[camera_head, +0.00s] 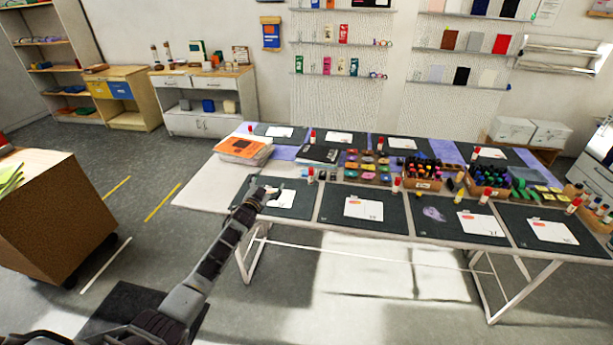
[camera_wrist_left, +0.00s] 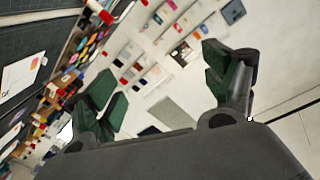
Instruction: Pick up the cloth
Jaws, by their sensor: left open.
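A small crumpled grey-purple piece (camera_head: 433,214), which looks like the cloth, lies on a dark mat on the front side of the long table. My left gripper (camera_head: 270,191) is over the front-left mat, well to the left of the cloth. In the left wrist view the left gripper (camera_wrist_left: 163,92) is open, its green-padded fingers wide apart with nothing between them. I cannot make out the cloth in the left wrist view. My right gripper is not in view.
The table (camera_head: 195,194) carries dark mats with white paper sheets, glue sticks, paint pots and boxes of markers (camera_head: 423,184). An orange-topped stack (camera_head: 243,149) stands at its left end. A brown cabinet (camera_head: 50,215) stands at left.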

